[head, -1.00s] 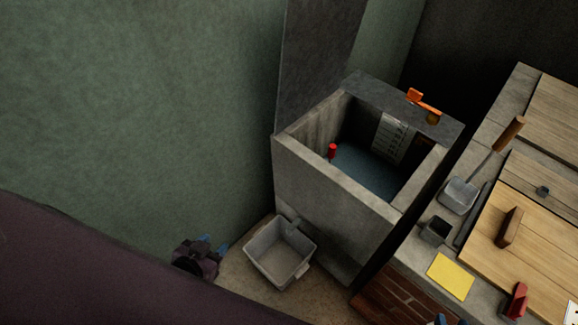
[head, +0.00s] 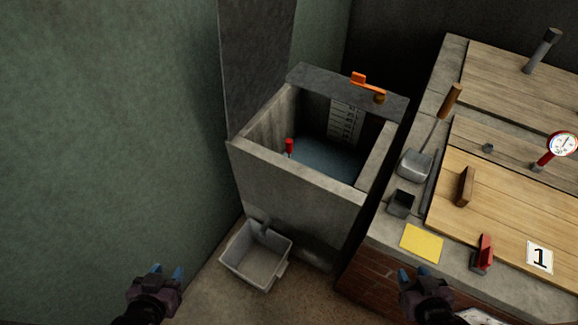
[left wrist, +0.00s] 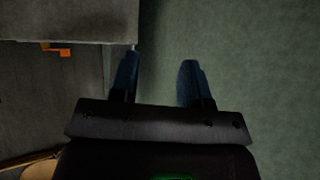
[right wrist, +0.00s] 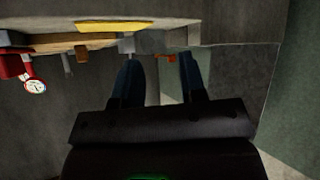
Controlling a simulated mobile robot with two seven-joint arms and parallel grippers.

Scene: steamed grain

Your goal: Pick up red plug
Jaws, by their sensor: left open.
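The red plug (head: 289,146) stands upright inside the grey stone basin (head: 297,178), by its left inner wall, at the bluish water. My left gripper (head: 168,272) is open and empty, low at the left, well short of the basin. In the left wrist view my left gripper's blue fingers (left wrist: 158,80) stand apart against the green wall. My right gripper (head: 417,275) is low at the right, in front of the counter; its fingers (right wrist: 158,78) stand apart with nothing between them. The plug does not show in either wrist view.
A grey tub (head: 256,256) stands on the floor under a spout at the basin's front. An orange-handled tap (head: 368,86) sits on the back rim. The counter at right holds a yellow sheet (head: 421,243), a ladle (head: 416,164) and wooden lids (head: 510,220). A tall panel rises at the basin's left.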

